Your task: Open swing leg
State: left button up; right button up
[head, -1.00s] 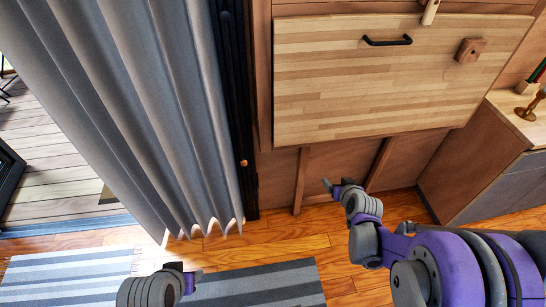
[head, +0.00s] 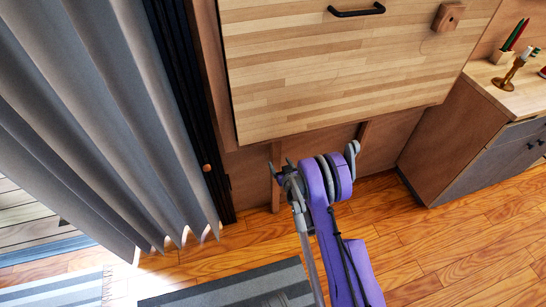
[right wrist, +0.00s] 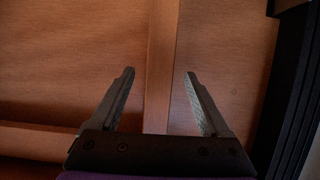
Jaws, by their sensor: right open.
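The fold-down wooden panel (head: 340,75) hangs flat against the wall with a black handle (head: 356,12). Below it, two narrow wooden uprights show: a left one (head: 276,190) and a right one (head: 362,133), either of which may be part of the swing leg. My right gripper (head: 281,168) is in front of the left upright, below the panel's lower edge. In the right wrist view, the gripper (right wrist: 160,75) is open, with a wooden upright (right wrist: 162,50) between its fingers' directions; contact cannot be told. My left gripper is out of view.
A grey curtain (head: 100,110) and a black door frame (head: 185,100) stand left of the panel. A cabinet (head: 450,140) with a candlestick (head: 512,70) on top stands right. A striped rug (head: 235,285) lies on the wooden floor.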

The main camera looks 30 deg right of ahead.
aim_at(277, 159)
jog(key=x, duration=0.6)
jog(key=shift+w+f+b, duration=0.15)
jog(key=shift+w+b, duration=0.15)
grip_shut()
dwell(1.1)
